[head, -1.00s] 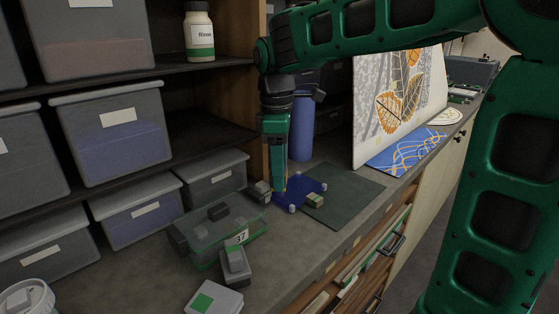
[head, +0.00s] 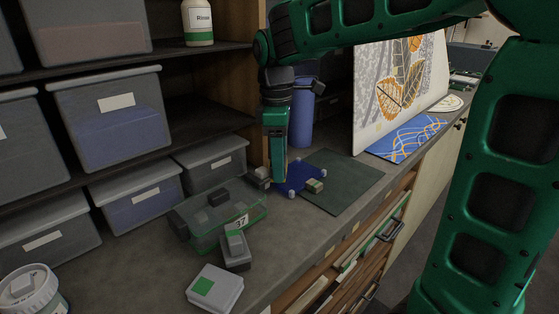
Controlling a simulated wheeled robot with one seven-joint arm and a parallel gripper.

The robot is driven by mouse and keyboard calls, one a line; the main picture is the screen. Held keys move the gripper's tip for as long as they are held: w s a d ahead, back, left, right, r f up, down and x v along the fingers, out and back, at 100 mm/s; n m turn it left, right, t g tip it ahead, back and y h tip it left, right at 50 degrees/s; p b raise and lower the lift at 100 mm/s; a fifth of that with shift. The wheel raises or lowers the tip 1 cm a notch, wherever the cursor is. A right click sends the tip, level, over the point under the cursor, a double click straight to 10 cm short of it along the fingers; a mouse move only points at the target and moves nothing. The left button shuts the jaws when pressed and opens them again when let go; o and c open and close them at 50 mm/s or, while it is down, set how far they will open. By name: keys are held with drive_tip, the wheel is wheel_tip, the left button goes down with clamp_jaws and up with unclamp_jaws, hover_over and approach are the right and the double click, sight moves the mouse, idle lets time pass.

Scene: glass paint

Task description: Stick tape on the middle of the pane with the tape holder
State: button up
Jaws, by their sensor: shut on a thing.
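A small dark-blue pane (head: 297,176) lies flat on the worktop, partly over the left edge of a dark green mat, with small pale pieces at its edges. A small green-and-beige block (head: 314,186) sits at its right side. My gripper (head: 279,182) points straight down at the left part of the pane. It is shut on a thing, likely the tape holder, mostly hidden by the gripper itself. I cannot tell whether it touches the pane. A grey block (head: 262,172) lies just left of the gripper.
A clear green-tinted case (head: 215,218) marked 37, a grey device (head: 236,250) and a white box with a green square (head: 214,288) stand in front left. A blue cylinder (head: 302,125) stands behind. A leaf-patterned panel (head: 400,90) leans right. The mat (head: 345,178) has bare room.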

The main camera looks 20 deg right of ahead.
drive_tip(key=shift+f, duration=0.85)
drive_tip(key=shift+d, duration=0.15)
drive_tip(key=shift+w+d+r, duration=0.1)
drive_tip(key=shift+w+d, duration=0.25)
drive_tip(key=shift+d, duration=0.4)
drive_tip(key=shift+w+d+r, duration=0.1)
drive_tip(key=shift+w+d, duration=0.2)
drive_tip(key=shift+d, duration=0.4)
drive_tip(key=shift+w+d, duration=0.4)
drive_tip(key=shift+d, duration=0.65)
drive_tip(key=shift+w+d, duration=0.4)
drive_tip(key=shift+d, duration=0.65)
drive_tip(key=shift+w+d, duration=0.4)
drive_tip(key=shift+d, duration=0.65)
drive_tip(key=shift+s+a, duration=0.3)
drive_tip(key=shift+a, duration=0.55)
drive_tip(key=shift+s+a, duration=0.3)
drive_tip(key=shift+a, duration=0.5)
drive_tip(key=shift+s+a+f, duration=0.1)
drive_tip(key=shift+s+a, duration=0.35)
drive_tip(key=shift+a, duration=0.6)
drive_tip(key=shift+s+a+f, duration=0.15)
drive_tip(key=shift+s+a, duration=0.25)
drive_tip(key=shift+a, duration=0.6)
drive_tip(key=shift+s+a+f, duration=0.1)
drive_tip(key=shift+s+a, duration=0.35)
drive_tip(key=shift+a, duration=0.6)
drive_tip(key=shift+r, duration=0.1)
